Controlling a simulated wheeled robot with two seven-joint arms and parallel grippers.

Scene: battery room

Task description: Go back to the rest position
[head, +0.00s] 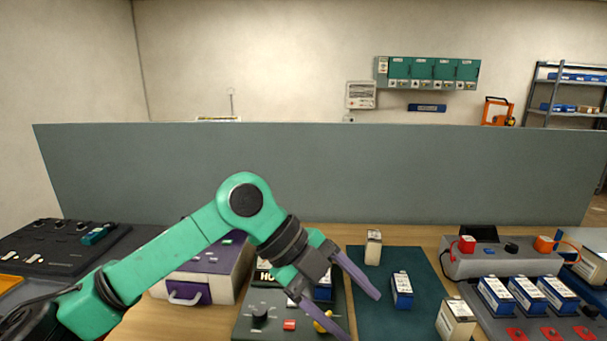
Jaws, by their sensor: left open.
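My left gripper (361,311) shows in the head view at the lower middle, its two purple fingers spread apart with nothing between them. It hangs above the right side of a dark box with knobs (257,317) and the left edge of a dark green mat (378,323). My green left arm reaches in from the lower left. A blue and white battery (402,291) stands on the mat, just right of the fingers and apart from them. My right gripper is not in the picture.
A purple and white case (206,267) stands behind my forearm. Beige batteries stand on the mat's back (373,247) and right of it (456,320). At right, a tray (479,306) holds blue batteries before a grey tester (497,262). A grey partition (330,170) closes the back.

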